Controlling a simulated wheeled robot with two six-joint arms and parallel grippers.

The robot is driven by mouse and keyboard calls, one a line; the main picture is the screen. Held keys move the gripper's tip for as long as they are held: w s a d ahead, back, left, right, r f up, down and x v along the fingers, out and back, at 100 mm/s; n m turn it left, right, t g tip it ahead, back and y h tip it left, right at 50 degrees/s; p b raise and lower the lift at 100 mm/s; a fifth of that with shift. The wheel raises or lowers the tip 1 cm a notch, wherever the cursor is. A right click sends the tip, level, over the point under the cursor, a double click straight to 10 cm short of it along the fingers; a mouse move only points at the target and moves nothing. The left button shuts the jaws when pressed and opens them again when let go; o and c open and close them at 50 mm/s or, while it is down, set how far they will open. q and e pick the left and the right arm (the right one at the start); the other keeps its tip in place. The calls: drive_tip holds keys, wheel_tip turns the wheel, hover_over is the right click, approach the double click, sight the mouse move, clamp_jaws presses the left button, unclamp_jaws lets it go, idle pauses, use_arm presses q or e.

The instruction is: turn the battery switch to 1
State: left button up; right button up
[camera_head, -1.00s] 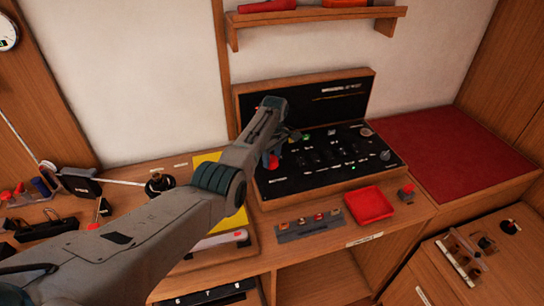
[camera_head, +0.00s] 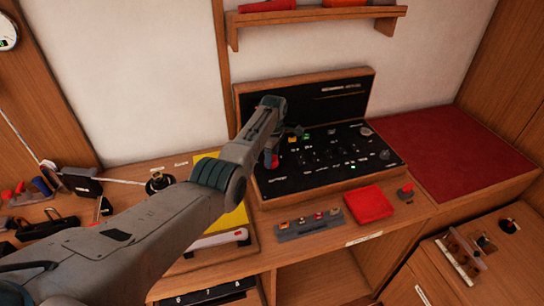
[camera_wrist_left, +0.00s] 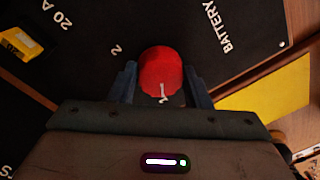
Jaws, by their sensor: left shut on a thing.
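The battery switch is a red round knob (camera_wrist_left: 160,68) on a black panel (camera_wrist_left: 190,25), with the word BATTERY and a 2 printed near it. A white mark like a 1 shows at the knob's lower edge in the wrist view. My left gripper (camera_wrist_left: 160,88) has one finger on each side of the knob and is shut on it. My right gripper is out of view.
The panel box (camera_head: 330,195) stands on a wooden counter, with its lid raised behind. In front are a red tray (camera_head: 369,204) and a grey strip of small switches (camera_head: 310,226). A red mat (camera_head: 440,150) lies clear at the right. A shelf (camera_head: 320,14) hangs above.

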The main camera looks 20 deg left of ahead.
sight(273, 156)
use_arm(q)
drive_tip(key=o, duration=1)
drive_tip(key=shift+r, duration=0.1)
drive_tip(key=r+b, duration=0.1)
drive_tip(key=r, duration=0.2)
drive_tip(key=r+b, duration=0.1)
drive_tip(key=r, duration=0.3)
drive_tip(key=r+b, duration=0.1)
drive_tip(key=r, duration=0.2)
drive_tip(key=shift+w+r, duration=0.35)
